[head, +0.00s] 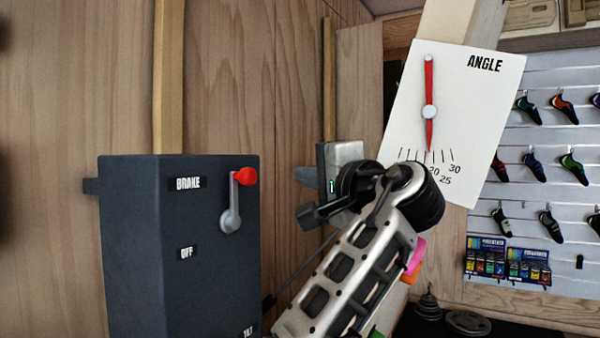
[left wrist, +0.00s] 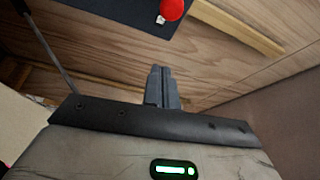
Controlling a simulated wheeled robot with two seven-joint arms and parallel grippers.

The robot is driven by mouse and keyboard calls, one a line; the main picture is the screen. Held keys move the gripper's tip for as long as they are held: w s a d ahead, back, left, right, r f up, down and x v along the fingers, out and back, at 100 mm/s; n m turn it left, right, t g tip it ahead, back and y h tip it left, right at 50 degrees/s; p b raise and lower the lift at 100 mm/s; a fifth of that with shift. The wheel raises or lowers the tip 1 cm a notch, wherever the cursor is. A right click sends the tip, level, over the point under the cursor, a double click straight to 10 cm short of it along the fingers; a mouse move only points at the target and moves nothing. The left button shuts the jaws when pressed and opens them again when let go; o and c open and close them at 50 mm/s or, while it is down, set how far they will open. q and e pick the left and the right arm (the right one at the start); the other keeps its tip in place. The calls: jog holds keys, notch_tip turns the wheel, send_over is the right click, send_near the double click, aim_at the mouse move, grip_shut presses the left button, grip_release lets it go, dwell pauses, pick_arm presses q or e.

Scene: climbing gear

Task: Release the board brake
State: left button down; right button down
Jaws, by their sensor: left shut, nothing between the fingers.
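The dark brake box (head: 150,270) stands against the wooden wall at the left of the head view. Its face carries a BRAKE label (head: 188,183) and, lower, an OFF label (head: 187,253). A grey lever (head: 231,210) with a red knob (head: 246,176) points up, the knob level with BRAKE. The knob also shows at the top of the left wrist view (left wrist: 172,9). My left gripper (head: 297,175) is to the right of the knob, apart from it and empty. Its fingers (left wrist: 162,72) are together in the left wrist view. My right gripper is not in view.
An ANGLE dial board (head: 490,110) with a red needle (head: 429,90) leans behind my left arm. Climbing shoes (head: 565,107) hang on a white rack at the right. Weights (head: 428,302) stand low at the right. Open space lies between the lever and my left gripper.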

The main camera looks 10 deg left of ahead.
pick_arm(q)
jog(key=w+a+p, duration=0.2)
jog(key=a+p, duration=0.1)
jog(key=a, duration=0.4)
jog(key=shift+a, duration=0.15)
jog(key=shift+f, duration=0.1)
dwell(0.4)
